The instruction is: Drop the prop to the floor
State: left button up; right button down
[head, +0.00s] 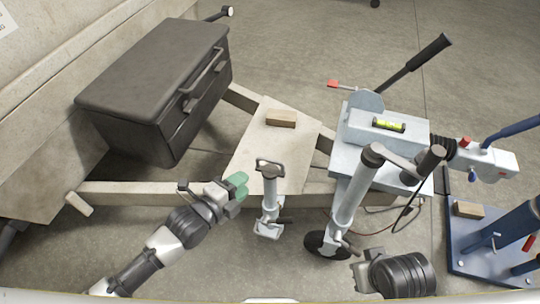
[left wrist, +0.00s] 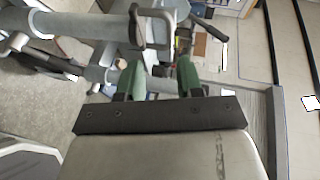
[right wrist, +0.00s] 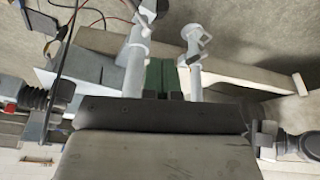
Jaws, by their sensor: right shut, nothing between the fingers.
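The prop (head: 269,195) is a pale grey tube with a dark looped handle on top. It stands upright, clamped at the near side of the trailer frame. My left gripper (head: 239,186) has green fingertips and is open, just left of the prop's upper part, with nothing between its fingers. In the left wrist view, the prop's handle (left wrist: 155,28) lies just beyond the open fingertips (left wrist: 160,78). In the right wrist view my right gripper (right wrist: 160,77) is shut and empty, and the prop (right wrist: 196,72) shows beyond it. Its fingertips are hidden in the head view.
A jockey wheel post (head: 346,200) with a black wheel stands right of the prop. A black box (head: 150,85) sits on the frame at the left. The hitch housing (head: 395,135) carries a green spirit level (head: 389,125). A wooden block (head: 281,118) lies on the drawbar plate.

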aim_at(271, 161)
pick_arm(q)
jog(key=shift+m+h, duration=0.3)
jog(key=shift+m, duration=0.2)
jog(key=x, duration=0.3)
jog(key=b+x, duration=0.1)
jog(key=x, duration=0.2)
jog(key=r+b+x, duration=0.1)
jog(key=x, duration=0.3)
jog(key=shift+d, duration=0.35)
jog(key=shift+w+d+b, duration=0.3)
pick_arm(e)
jog(key=shift+w+a+f+t, duration=0.1)
jog(key=shift+w+a+t, duration=0.1)
jog(key=shift+w+t, duration=0.35)
jog(key=shift+w+a+f+t, duration=0.15)
jog(key=shift+w+t, duration=0.2)
jog(key=shift+w, duration=0.25)
pick_arm(q)
grip_shut()
